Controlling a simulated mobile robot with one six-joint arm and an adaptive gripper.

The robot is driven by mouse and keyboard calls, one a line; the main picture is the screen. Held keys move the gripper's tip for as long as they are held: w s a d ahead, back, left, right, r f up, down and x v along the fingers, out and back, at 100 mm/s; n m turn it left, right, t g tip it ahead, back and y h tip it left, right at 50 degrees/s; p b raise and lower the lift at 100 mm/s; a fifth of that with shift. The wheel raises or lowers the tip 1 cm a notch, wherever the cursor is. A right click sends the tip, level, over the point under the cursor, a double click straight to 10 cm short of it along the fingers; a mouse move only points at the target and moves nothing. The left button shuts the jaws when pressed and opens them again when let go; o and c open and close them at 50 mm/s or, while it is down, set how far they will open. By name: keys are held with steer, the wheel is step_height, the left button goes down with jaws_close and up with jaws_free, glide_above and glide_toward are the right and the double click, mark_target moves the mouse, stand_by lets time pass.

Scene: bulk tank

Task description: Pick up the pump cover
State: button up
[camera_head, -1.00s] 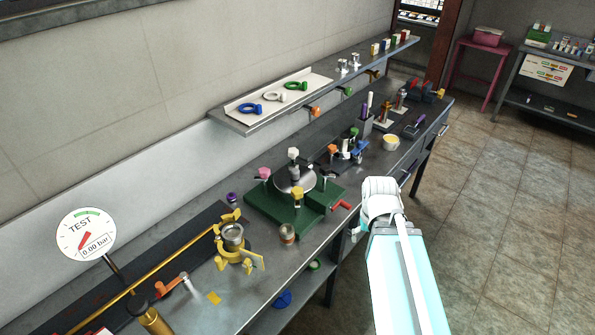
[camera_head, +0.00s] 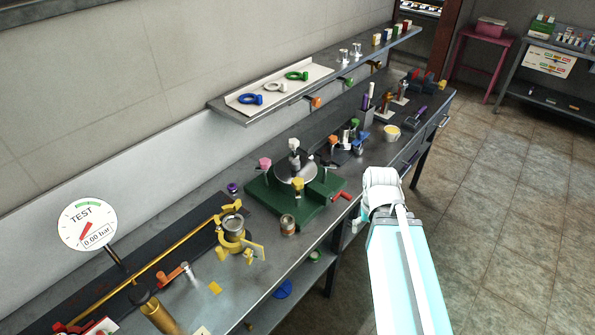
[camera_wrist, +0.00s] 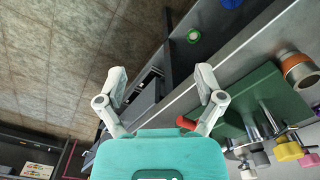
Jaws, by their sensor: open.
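A round grey metal plate (camera_head: 297,173) with an upright post and pale knob (camera_head: 293,144) sits on a green fixture (camera_head: 320,210) on the bench; I take it for the pump cover, but cannot be certain. Pink and yellow knobs stand around it. The green fixture also shows at the right of the wrist view (camera_wrist: 262,96), with its knobs partly cut off at the edge. My gripper (camera_wrist: 160,82) is open and empty in the wrist view, left of the fixture. In the head view my arm is right of the bench's front edge; the fingers are hidden.
A red handle (camera_head: 341,195) projects from the fixture's front. A small metal jar (camera_head: 288,224) and a yellow clamp stand (camera_head: 231,240) are near it. A shelf (camera_head: 237,119) with coloured rings runs above the bench. The floor (camera_head: 500,200) at right is clear.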

steer(key=shift+w, duration=0.1)
stand_by(0.3)
steer(key=m+t+h+b, duration=0.6)
steer(key=m+t+h, duration=0.3)
steer(key=m+h, duration=0.15)
glide_toward(294, 163)
steer(key=s+a, duration=0.2)
steer(key=shift+w+d+r+n, duration=0.1)
steer(key=shift+d+r+n, duration=0.05)
steer(key=shift+r+n, duration=0.2)
steer(key=shift+d, duration=0.1)
steer(key=shift+b+x, duration=1.25)
steer(key=shift+x, duration=3)
steer(key=shift+w, duration=0.1)
